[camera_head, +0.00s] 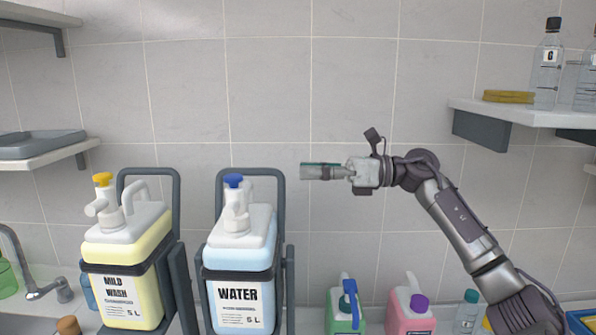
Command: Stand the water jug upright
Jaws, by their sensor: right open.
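The water jug (240,255) has pale blue contents, a white top, a blue pump cap and a "WATER" label. It sits in a dark metal cradle (280,205) left of centre and looks about upright, its label level. My right gripper (308,171) is seen side-on, pointing left, in front of the tiled wall. It is open and empty, to the right of the jug's blue cap and a little higher in the picture, apart from it. My left gripper is out of view.
A yellow mild wash jug (126,262) stands in a similar cradle to the left. Green (343,308) and pink (408,308) bottles stand low at centre right. Shelves hang on both sides, the right one (520,113) with clear bottles. The wall area around the gripper is clear.

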